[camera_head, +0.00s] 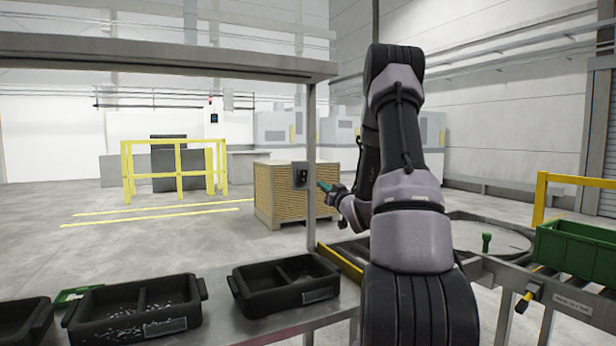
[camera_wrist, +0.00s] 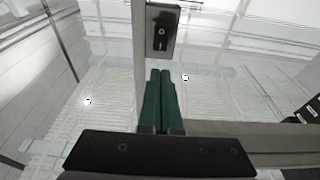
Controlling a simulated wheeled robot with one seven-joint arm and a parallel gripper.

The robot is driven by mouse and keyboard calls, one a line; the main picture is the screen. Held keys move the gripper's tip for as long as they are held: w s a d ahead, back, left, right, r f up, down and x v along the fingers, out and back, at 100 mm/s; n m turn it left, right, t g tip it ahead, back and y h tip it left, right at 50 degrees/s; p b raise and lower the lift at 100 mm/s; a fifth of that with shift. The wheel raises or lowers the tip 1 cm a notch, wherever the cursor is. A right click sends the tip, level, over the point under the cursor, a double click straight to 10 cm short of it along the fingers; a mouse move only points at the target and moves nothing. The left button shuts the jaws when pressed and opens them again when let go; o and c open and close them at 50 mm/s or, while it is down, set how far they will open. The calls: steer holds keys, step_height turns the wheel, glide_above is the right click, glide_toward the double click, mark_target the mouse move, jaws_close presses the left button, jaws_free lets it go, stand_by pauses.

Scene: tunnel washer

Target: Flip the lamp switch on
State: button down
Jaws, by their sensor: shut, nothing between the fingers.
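A small grey switch box (camera_head: 302,175) is fixed to the upright metal post (camera_head: 312,120) in the head view. In the wrist view the switch box (camera_wrist: 162,32) shows at the top centre, with a dark face and a small light toggle or knob on it. My gripper (camera_head: 323,186) is just right of the box in the head view. In the wrist view its green fingers (camera_wrist: 160,72) are together, empty, and point at the lower edge of the box. I cannot tell whether the tips touch it. The lamp is not clearly seen.
Black divided trays (camera_head: 285,284) stand on the metal bench (camera_head: 240,325) below. A green crate (camera_head: 575,248) is at the right. A large wooden crate (camera_head: 275,205) stands behind the post, and yellow railings (camera_head: 175,168) are farther back. An overhead beam (camera_head: 170,60) crosses above.

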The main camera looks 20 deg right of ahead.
mark_target(304, 172)
steer(key=x, duration=1.1)
steer(key=shift+w, duration=0.4)
steer(key=shift+w+r, duration=0.1)
steer(key=shift+w, duration=0.2)
steer(key=shift+w+a+r+g, duration=0.1)
steer(key=shift+w+r+g, duration=0.15)
steer(key=shift+g, duration=0.15)
steer(key=shift+f, duration=0.1)
steer(key=shift+s, duration=0.1)
